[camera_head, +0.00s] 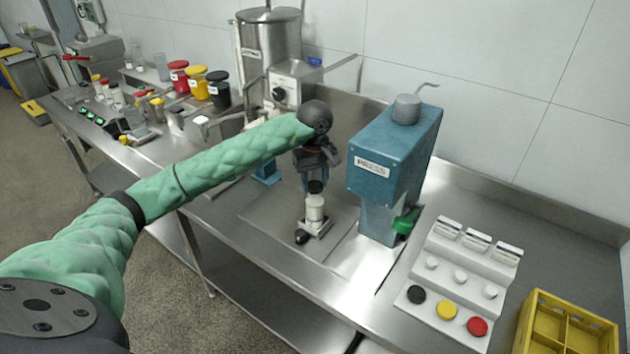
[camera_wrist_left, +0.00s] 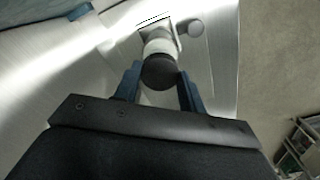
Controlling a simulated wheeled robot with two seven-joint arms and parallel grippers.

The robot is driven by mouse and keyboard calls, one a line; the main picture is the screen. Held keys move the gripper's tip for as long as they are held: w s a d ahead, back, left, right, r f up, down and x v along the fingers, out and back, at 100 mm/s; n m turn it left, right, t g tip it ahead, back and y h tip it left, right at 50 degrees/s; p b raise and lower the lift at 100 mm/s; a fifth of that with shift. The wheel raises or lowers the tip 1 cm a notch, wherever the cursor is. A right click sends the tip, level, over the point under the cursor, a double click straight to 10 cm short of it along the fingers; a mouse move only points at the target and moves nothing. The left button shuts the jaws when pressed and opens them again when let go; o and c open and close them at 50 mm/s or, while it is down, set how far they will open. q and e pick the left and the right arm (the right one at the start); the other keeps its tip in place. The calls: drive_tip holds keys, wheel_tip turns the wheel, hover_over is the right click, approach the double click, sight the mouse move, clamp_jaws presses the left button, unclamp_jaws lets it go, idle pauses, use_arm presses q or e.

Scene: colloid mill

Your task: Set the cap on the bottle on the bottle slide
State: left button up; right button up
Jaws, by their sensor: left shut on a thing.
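A white bottle (camera_head: 314,209) stands upright on the small metal bottle slide (camera_head: 319,229), in front of the blue press. A black cap (camera_head: 315,187) is at the top of the bottle, below my left gripper (camera_head: 314,180). In the left wrist view, my left gripper (camera_wrist_left: 158,85) has its blue fingers on either side of the black cap (camera_wrist_left: 159,72) and is shut on it. The bottle (camera_wrist_left: 158,46) shows just beyond the cap, in line with it. I cannot tell whether the cap touches the bottle's rim. My right gripper is not in view.
The blue press (camera_head: 385,160) stands close to the right of the bottle. A white rack (camera_head: 455,275) with black, yellow and red caps is further right, beside a yellow crate (camera_head: 567,328). A steel tank (camera_head: 268,50) and jars are behind. A black knob (camera_head: 301,237) sits at the slide's front.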

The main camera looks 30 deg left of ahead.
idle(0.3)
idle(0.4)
use_arm(q)
drive_tip(key=shift+f+b, duration=0.2)
drive_tip(key=shift+b, duration=0.4)
idle(0.4)
drive_tip(key=shift+f+b, duration=0.55)
drive_tip(key=shift+b, duration=1.35)
idle(1.7)
idle(0.4)
drive_tip(key=o, duration=1.6)
drive_tip(key=shift+c, duration=0.2)
